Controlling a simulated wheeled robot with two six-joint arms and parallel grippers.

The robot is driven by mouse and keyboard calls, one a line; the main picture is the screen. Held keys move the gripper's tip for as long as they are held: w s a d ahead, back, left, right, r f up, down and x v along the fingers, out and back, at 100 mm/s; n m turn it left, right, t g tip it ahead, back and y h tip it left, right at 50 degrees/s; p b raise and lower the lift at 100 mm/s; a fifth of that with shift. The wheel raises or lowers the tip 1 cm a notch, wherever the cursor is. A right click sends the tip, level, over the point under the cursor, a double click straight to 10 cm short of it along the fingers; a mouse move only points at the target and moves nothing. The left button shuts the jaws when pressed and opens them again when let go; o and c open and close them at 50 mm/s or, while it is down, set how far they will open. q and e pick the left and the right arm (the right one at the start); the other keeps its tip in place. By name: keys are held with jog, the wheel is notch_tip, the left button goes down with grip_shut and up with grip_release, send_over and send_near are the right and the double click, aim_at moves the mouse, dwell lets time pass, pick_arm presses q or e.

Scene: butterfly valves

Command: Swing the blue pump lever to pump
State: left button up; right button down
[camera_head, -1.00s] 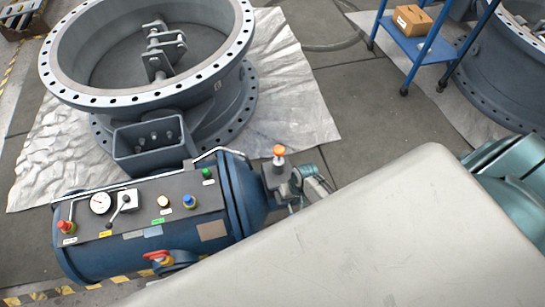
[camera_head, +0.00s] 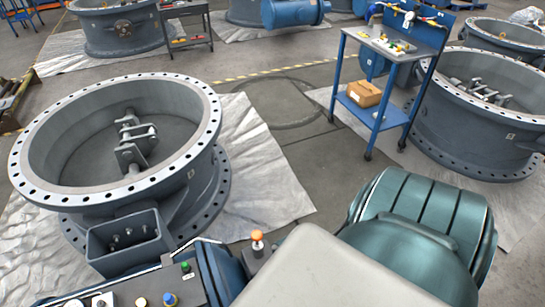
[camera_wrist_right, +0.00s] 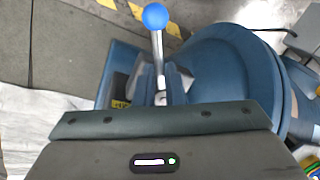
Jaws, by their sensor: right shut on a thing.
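The blue pump lever (camera_wrist_right: 158,48) shows in the right wrist view as a blue ball on a thin metal rod. It points up the picture, leaning slightly left. My right gripper (camera_wrist_right: 160,82) is shut on the lever's rod, below the ball. The gripper's dark body covers the lower part of that view and hides what lies beneath. In the head view my right arm hides the lever and the right gripper. The blue cylindrical unit (camera_head: 215,268) with its control panel is partly cut off at the bottom of the head view. My left gripper is not in view.
A large grey butterfly valve (camera_head: 205,160) stands on a sheet at the left. A blue trolley (camera_head: 384,122) with a cardboard box (camera_head: 363,93) is at the back right, beside another valve (camera_head: 440,135). An orange-topped fitting (camera_head: 257,240) rises near my arm. The floor between is clear.

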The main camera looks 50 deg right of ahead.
jog(key=shift+s, duration=0.1)
jog(key=c, duration=1.5)
grip_release()
jog(key=shift+r, duration=0.1)
notch_tip(320, 180, up, 10)
jog(key=d, duration=0.2)
jog(key=shift+r, duration=0.15)
